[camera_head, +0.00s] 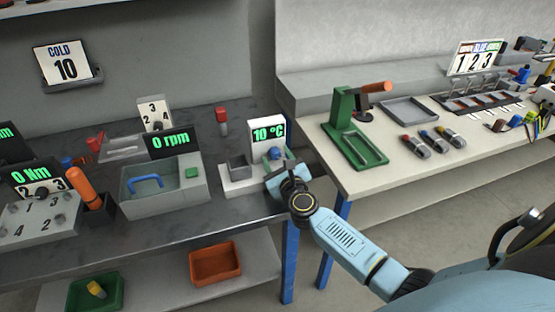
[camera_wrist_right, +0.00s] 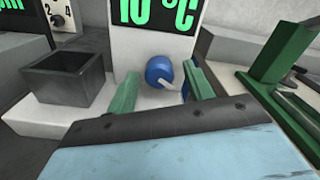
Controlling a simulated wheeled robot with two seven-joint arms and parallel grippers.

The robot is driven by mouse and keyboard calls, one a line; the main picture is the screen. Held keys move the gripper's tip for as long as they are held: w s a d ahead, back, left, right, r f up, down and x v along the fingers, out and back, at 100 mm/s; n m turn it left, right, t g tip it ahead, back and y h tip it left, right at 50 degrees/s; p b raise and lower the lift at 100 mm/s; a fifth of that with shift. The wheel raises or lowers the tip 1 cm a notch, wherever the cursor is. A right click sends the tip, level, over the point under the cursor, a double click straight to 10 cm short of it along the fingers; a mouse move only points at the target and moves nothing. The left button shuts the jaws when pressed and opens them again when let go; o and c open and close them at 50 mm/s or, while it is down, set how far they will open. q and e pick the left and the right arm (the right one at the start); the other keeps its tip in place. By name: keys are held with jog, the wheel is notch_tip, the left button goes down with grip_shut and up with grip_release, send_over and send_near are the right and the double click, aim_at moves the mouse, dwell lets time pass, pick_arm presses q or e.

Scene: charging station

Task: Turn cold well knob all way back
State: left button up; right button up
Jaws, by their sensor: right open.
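The cold well (camera_head: 241,180) is a white unit near the right end of the dark bench, with a display (camera_head: 268,132) reading 10 °C. Its blue knob (camera_head: 275,153) sits below the display. In the right wrist view the blue knob (camera_wrist_right: 159,71) shows a pale pointer angled down to the right. The dark square well (camera_wrist_right: 68,80) is left of the knob. My right gripper (camera_wrist_right: 160,90) is open, with green fingers on either side of the knob; I cannot tell whether they touch it. In the head view my right gripper (camera_head: 282,172) partly covers the unit. My left gripper is not in view.
A card (camera_head: 64,64) reading COLD 10 hangs on the wall. A grey basin unit (camera_head: 160,190) with a 0 rpm display stands left of the well. A green press (camera_head: 352,135) stands on the white table to the right.

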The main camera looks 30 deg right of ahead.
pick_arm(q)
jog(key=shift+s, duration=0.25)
pick_arm(e)
jog(key=shift+c, duration=0.3)
jog(key=shift+c, duration=1.2)
jog(key=c, duration=0.7)
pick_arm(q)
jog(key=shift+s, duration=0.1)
